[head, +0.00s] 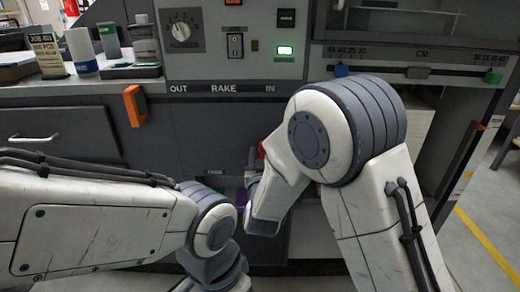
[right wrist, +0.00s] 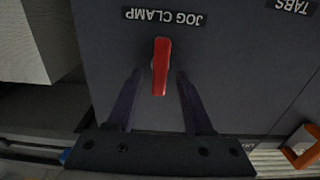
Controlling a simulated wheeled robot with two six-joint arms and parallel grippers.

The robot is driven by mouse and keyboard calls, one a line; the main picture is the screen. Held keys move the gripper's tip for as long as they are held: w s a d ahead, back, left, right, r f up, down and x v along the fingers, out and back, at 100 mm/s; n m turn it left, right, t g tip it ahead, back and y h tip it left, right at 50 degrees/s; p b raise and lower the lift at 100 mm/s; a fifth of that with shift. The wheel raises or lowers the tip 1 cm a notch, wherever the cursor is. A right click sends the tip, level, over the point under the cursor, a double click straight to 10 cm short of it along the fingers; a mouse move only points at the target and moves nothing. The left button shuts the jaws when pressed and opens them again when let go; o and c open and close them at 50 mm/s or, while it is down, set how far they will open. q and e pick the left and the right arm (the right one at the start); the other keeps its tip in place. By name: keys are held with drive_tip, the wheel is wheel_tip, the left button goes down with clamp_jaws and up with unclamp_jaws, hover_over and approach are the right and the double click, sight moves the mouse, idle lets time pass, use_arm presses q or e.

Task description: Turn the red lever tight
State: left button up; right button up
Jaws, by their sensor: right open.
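The red lever (right wrist: 161,67) sits on a dark panel below the inverted label "JOG CLAMP". In the right wrist view it runs up and down the picture. My right gripper (right wrist: 159,76) is open, one finger on each side of the lever, with a gap visible on both sides. In the head view only a small red patch (head: 262,151) shows beside my right arm, which hides most of that spot. My left arm comes in from the left and bends downward; its gripper is not in view.
Cans and a card stand on the left shelf. Yellow-lined floor is clear at right.

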drive_tip(key=shift+w, duration=0.25)
drive_tip(key=shift+d, duration=0.1)
drive_tip(key=shift+c, duration=0.3)
clamp_jaws()
drive_tip(key=shift+f, duration=0.1)
drive_tip(key=shift+s+d+f+m+b, duration=0.1)
drive_tip(key=shift+d+f+m+b, duration=0.1)
drive_tip(key=shift+m+b, duration=2.75)
drive_tip(key=shift+w+d+f+m+b, duration=0.1)
drive_tip(key=shift+f+m+b, duration=0.1)
drive_tip(key=shift+m+b, duration=2.7)
drive_tip(key=shift+s+d+f+m+b, duration=0.1)
drive_tip(key=shift+d+f+m+b, duration=0.1)
drive_tip(key=shift+m+b, duration=2.7)
drive_tip(key=shift+m, duration=0.35)
